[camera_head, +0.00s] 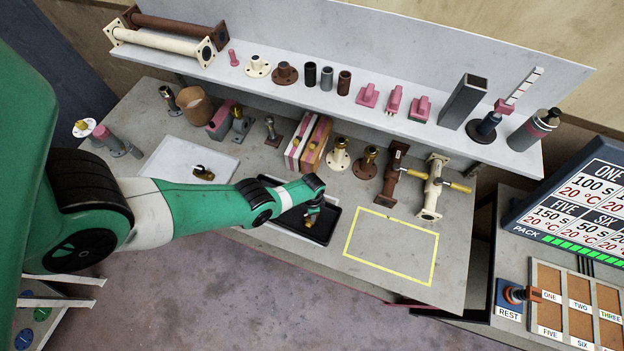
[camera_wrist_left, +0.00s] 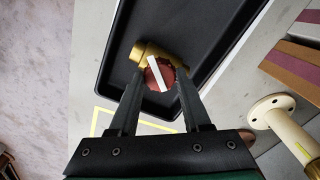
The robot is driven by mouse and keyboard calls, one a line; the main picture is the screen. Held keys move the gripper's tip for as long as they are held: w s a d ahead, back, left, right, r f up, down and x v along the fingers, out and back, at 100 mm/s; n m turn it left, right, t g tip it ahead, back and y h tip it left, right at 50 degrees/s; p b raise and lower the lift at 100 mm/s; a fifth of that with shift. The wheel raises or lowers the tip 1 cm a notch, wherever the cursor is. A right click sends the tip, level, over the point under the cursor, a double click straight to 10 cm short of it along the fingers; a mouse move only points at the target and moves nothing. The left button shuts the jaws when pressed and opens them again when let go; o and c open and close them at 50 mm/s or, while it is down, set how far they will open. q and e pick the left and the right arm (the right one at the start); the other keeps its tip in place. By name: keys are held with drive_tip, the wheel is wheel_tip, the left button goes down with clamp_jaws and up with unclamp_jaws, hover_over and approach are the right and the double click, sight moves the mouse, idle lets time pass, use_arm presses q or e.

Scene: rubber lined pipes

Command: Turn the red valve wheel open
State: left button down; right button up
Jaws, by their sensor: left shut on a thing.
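The red valve wheel (camera_wrist_left: 166,83), with a white bar across its face, sits on a brass valve body (camera_wrist_left: 146,50) in the left wrist view. The valve lies in a black tray (camera_head: 329,231) on the bench, where my gripper partly hides it in the head view. My left gripper (camera_wrist_left: 161,76) reaches down over the tray, its two fingers on either side of the red wheel and shut on it. In the head view the left gripper (camera_head: 313,207) is at the tray. My right gripper is not in view.
Right of the tray is a yellow-outlined rectangle (camera_head: 391,244), empty. Behind stand flanged fittings (camera_head: 339,157), pink-and-cream blocks (camera_head: 314,146) and a brown pipe piece (camera_head: 393,173).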

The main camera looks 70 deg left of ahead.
use_arm(q)
drive_tip(key=n, duration=0.4)
drive_tip(key=shift+n, duration=2.2)
drive_tip(key=shift+c, duration=1.8)
unclamp_jaws()
